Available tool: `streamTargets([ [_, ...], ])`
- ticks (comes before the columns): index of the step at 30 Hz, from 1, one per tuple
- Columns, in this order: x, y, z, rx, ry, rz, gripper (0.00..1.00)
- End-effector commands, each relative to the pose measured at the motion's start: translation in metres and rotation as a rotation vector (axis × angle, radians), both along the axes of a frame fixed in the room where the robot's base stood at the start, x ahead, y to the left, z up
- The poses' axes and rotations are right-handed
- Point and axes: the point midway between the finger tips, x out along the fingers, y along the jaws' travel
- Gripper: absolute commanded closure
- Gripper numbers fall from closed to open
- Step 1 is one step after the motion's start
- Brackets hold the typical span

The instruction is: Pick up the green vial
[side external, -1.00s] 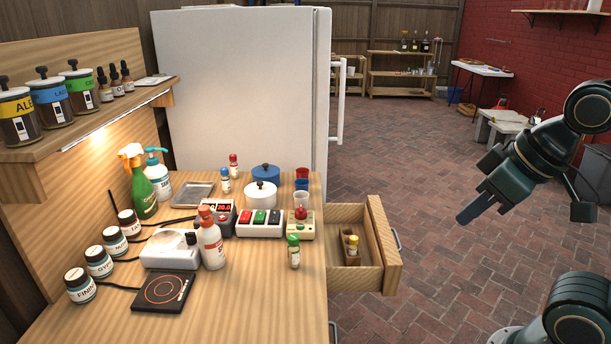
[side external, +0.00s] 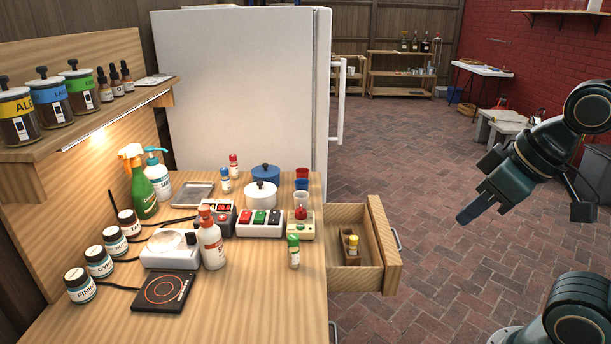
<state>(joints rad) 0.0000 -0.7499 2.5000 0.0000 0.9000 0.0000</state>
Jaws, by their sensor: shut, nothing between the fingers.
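The green-capped vial (side external: 294,252) stands upright on the wooden counter, near its right edge, in front of the small cream device with a red knob. My gripper (side external: 464,217) is shut and empty. It hangs in the air to the right of the open drawer, well apart from the vial, pointing down and left.
The open drawer (side external: 391,240) juts from the counter's right side and holds a yellow-capped vial (side external: 351,248). A white bottle with a red-orange cap (side external: 211,244) stands left of the green vial. A switch box (side external: 260,223) is behind it. The counter in front is clear.

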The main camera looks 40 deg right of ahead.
Motion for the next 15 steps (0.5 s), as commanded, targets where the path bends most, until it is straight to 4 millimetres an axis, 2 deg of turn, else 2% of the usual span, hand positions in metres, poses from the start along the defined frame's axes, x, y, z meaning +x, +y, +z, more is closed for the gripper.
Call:
streamTargets([
  [2, 0.0, 0.0, 0.0, 0.0, 0.0, 0.0, 0.98],
  [9, 0.0, 0.0, 0.0, 0.0, 0.0, 0.0, 0.51],
  [15, 0.0, 0.0, 0.0, 0.0, 0.0, 0.0, 0.49],
])
